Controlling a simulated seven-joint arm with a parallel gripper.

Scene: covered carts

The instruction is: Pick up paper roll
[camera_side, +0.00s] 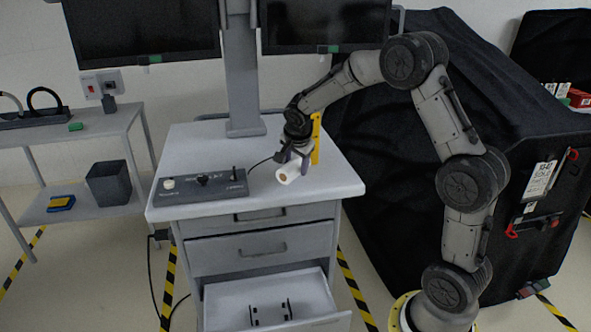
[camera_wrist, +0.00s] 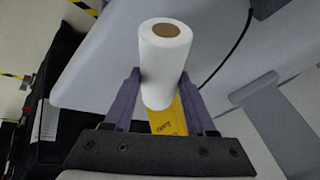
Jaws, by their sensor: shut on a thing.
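A white paper roll (camera_side: 289,172) with a brown core lies between the fingers of my gripper (camera_side: 292,160) over the right part of the cart top. In the wrist view the paper roll (camera_wrist: 165,62) sits between the two purple fingers of my gripper (camera_wrist: 160,95), which touch its sides. My gripper is shut on it. Whether the roll still touches the cart top cannot be told. The far end of the roll is partly hidden by the gripper in the side view.
The grey cart (camera_side: 335,185) has an open lower drawer (camera_side: 235,305). A control box (camera_side: 200,188) with a cable stands left of the roll. A yellow object (camera_side: 316,140) stands just behind my gripper. A black covered cart (camera_side: 385,190) is at the right, and a monitor post (camera_side: 241,80) behind.

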